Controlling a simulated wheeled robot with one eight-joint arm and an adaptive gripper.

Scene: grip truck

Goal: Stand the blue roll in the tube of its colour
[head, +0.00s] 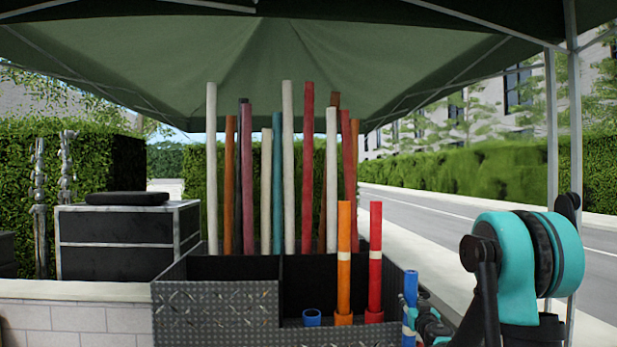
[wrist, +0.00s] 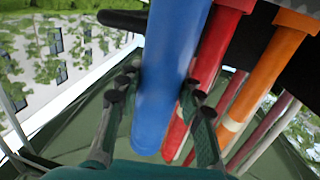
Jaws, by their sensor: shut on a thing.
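The blue roll (head: 410,298) stands about upright beside the right side of the dark crate, low at the right. A pale band shows on it in the head view. My gripper (head: 424,326) is shut on it. In the wrist view the blue roll (wrist: 168,60) fills the middle, between the fingers of my gripper (wrist: 158,95). The blue tube (head: 312,318) stands at the crate's front, its mouth open and empty-looking. The blue roll is to the right of it and apart from it. The roll's lower end is hidden in the head view.
An orange roll (head: 344,258) stands in an orange tube and a red roll (head: 375,258) in a red tube, between the blue tube and my gripper. Several tall rolls stand at the back of the crate (head: 215,312). A black case (head: 127,240) is at left.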

